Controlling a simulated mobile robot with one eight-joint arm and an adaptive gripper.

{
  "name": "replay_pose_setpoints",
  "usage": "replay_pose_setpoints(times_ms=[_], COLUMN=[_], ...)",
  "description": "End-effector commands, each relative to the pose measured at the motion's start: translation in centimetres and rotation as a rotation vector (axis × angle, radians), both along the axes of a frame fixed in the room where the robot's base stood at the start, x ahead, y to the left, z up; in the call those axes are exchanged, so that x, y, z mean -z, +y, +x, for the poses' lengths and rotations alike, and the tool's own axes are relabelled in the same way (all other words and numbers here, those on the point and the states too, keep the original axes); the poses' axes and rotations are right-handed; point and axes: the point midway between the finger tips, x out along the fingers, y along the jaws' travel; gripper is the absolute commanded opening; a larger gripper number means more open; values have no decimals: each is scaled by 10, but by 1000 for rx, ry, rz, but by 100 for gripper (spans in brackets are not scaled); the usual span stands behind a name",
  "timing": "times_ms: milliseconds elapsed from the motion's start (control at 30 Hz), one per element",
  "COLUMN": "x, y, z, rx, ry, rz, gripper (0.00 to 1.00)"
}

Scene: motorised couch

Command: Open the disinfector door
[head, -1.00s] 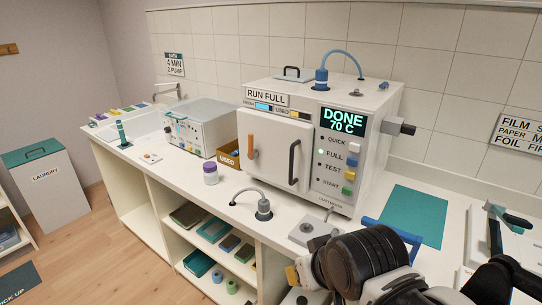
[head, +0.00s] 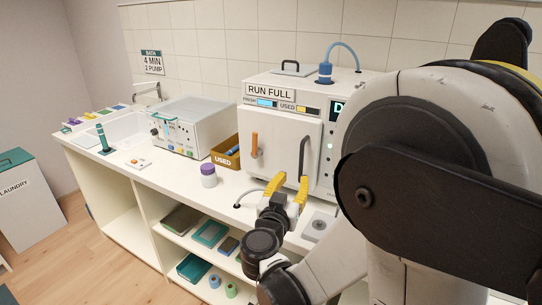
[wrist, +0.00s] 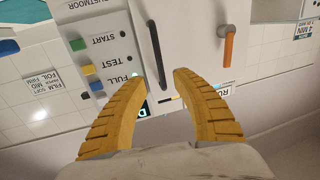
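The disinfector is a white box on the counter, and its white door (head: 279,137) looks shut. The door has an orange handle (head: 254,145) on its left and a dark upright handle (head: 302,157) on its right. My gripper (head: 288,182) has yellow fingers, spread apart and empty, in front of the lower right of the door. In the wrist view, upside down, the dark handle (wrist: 156,50) stands just beyond the gap between the fingertips (wrist: 163,76). The orange handle (wrist: 228,46) is off to the right there. My arm hides most of the control panel in the head view.
A purple-lidded jar (head: 208,176) stands on the counter in front of the yellow USED bin (head: 226,153). A grey-white machine (head: 190,125) and a sink (head: 125,128) are further left. Open shelves lie below the counter. Buttons (wrist: 89,69) sit beside the dark handle.

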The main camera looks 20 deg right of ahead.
Motion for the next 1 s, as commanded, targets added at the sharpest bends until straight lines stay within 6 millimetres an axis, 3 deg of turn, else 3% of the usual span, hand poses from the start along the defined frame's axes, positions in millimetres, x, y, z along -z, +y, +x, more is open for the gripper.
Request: replay_pose_setpoints(times_ms=[167,600,1000], x=[0,1,-1], y=[-12,-63,-70], z=[14,74,82], rx=[2,0,-1], ry=[-12,-9,-9], rz=[-3,-3,-3], gripper=[34,34,34])
